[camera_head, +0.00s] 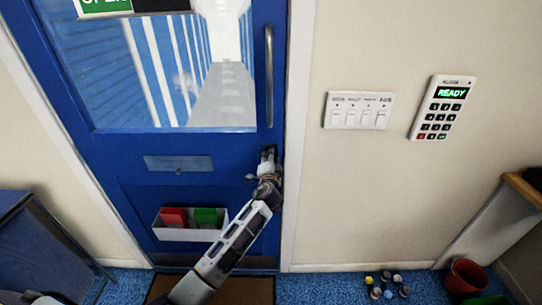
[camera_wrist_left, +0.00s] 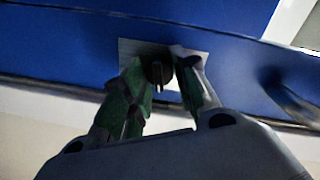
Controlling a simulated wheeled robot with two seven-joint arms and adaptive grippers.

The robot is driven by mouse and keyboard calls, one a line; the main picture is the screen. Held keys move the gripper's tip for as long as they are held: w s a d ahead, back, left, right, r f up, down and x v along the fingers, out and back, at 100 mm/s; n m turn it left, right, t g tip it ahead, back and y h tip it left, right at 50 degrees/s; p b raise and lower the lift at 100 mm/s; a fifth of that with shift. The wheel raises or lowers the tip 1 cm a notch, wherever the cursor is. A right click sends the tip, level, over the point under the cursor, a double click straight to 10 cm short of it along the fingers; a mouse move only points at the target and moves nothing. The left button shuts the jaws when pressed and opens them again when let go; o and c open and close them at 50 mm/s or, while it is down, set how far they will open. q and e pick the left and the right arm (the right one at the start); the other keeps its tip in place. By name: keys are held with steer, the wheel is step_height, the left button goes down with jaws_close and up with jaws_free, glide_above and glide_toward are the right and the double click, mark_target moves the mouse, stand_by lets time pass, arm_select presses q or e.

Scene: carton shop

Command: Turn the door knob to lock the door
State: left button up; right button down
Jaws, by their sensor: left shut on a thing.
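The blue door (camera_head: 130,145) is closed in its white frame, with a glass pane above and a vertical metal handle (camera_head: 269,75) at its right edge. My left gripper (camera_head: 267,155) is at the door's right edge, below that handle, and hides most of the knob in the head view. In the left wrist view, a small dark knob (camera_wrist_left: 158,72) stands on a pale metal plate (camera_wrist_left: 128,48). My left gripper's two green-grey fingers (camera_wrist_left: 166,80) are shut on it, one on each side. My right gripper is not in view.
A mail slot plate (camera_head: 178,163) and a white holder (camera_head: 172,232) with red and green items are on the door. A switch panel (camera_head: 358,110) and a keypad reading READY (camera_head: 441,108) are on the wall. A red bucket (camera_head: 466,278) and several small jars (camera_head: 387,284) stand on the floor.

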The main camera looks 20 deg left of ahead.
arm_select(q)
steer(key=shift+r+m+p, duration=0.15)
steer(key=shift+m+p, duration=0.45)
steer(key=shift+m, duration=0.8)
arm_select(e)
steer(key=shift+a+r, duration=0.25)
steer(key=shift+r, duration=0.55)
arm_select(q)
steer(key=o, duration=1)
steer(key=shift+v, duration=6.05)
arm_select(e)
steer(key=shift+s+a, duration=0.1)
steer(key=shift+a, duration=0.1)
arm_select(q)
steer(key=shift+d, duration=0.15)
